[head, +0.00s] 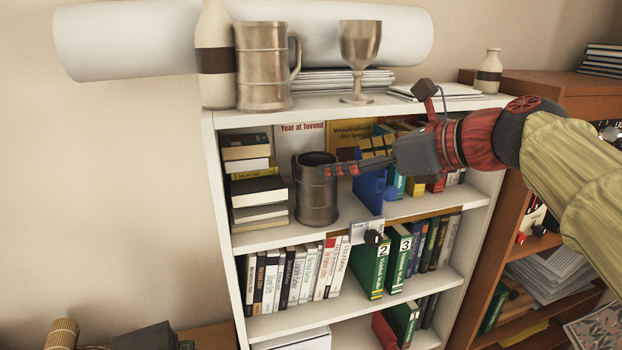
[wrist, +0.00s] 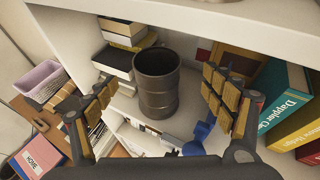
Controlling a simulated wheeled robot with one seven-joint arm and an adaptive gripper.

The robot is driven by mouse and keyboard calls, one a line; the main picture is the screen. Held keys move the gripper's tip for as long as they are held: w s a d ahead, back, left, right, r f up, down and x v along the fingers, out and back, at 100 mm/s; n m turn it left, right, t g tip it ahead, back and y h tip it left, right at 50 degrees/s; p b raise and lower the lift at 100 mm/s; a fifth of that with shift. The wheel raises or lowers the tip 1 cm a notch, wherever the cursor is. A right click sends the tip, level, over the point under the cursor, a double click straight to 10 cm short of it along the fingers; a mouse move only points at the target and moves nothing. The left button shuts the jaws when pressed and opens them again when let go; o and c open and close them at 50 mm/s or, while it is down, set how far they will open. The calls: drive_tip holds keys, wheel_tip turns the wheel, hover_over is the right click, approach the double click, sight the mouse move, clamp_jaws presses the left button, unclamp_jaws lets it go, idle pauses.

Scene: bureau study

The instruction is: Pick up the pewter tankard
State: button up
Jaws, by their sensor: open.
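A dark grey metal tankard (head: 316,198) stands upright on the upper inside shelf of the white bookcase. It also shows in the wrist view (wrist: 158,92), open mouth up, between and beyond my fingers; I see no handle on it. My gripper (head: 338,170) is at the shelf opening, to the right of the tankard's upper part in the head view. In the wrist view my gripper (wrist: 158,80) has its two padded fingers wide apart and empty. A second, lighter tankard with a handle (head: 263,70) stands on top of the bookcase.
A stack of books (head: 253,180) stands left of the dark tankard. A blue bookend (head: 370,190) and upright books (wrist: 285,95) are to its right. The shelf board above (wrist: 220,25) is close over the gripper. A goblet (head: 359,60) and bottle (head: 215,60) stand on top.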

sight(311, 184)
drive_tip(key=shift+x, duration=1.1)
drive_tip(key=shift+s+f+p+x, duration=0.15)
drive_tip(key=shift+p+x, duration=0.1)
drive_tip(key=shift+x, duration=0.75)
drive_tip(key=shift+s+f+p+x, duration=0.1)
drive_tip(key=shift+p+x, duration=0.15)
drive_tip(key=shift+x, duration=0.75)
drive_tip(key=shift+s+f+p+x, duration=0.15)
drive_tip(key=shift+p+x, duration=0.1)
drive_tip(key=shift+x, duration=0.75)
drive_tip(key=shift+c, duration=0.4)
drive_tip(key=shift+c, duration=0.6)
drive_tip(key=c, duration=1.4)
drive_tip(key=shift+r, duration=0.1)
drive_tip(key=shift+c, duration=0.4)
